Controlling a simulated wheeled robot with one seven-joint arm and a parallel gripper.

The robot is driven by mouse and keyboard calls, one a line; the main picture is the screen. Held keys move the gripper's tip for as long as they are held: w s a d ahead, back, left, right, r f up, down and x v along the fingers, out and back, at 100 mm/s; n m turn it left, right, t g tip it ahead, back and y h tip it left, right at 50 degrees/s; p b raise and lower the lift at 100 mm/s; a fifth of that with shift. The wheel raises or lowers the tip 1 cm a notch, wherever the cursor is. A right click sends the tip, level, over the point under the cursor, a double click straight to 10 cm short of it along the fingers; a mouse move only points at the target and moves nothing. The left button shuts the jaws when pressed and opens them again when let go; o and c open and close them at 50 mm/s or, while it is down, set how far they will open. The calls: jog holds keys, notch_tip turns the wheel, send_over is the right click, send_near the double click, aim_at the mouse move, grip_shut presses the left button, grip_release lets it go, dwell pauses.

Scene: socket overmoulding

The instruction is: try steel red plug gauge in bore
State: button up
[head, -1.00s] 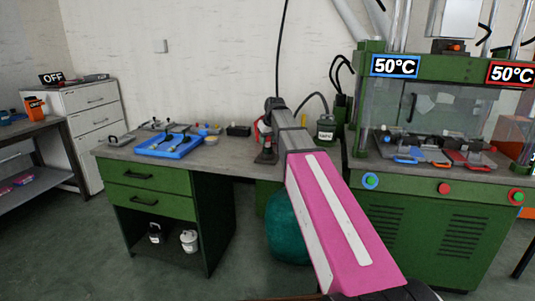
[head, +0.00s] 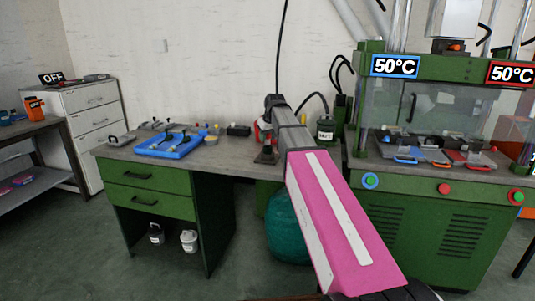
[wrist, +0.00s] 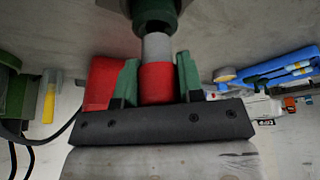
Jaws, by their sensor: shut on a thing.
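My gripper (wrist: 157,74) is shut on the steel red plug gauge (wrist: 157,84) in the wrist view. Its two green fingers press on either side of the red part. The grey steel part (wrist: 156,47) points away from the gripper and meets the dark rim of a green round piece (wrist: 165,20) at the top of the picture. The two are in line. I cannot tell how far the steel end is inside, or whether it is only against the rim. In the head view my arm hides the gauge and most of the gripper.
The grey bench (head: 232,163) bears a blue tray (head: 151,151) on the left and a black box (head: 239,130). A red block (wrist: 103,80) is close beside the fingers. A green press (head: 420,215) with a clear guard stands right of my arm.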

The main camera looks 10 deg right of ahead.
jog(key=shift+r, duration=2.4)
jog(key=shift+a, duration=0.1)
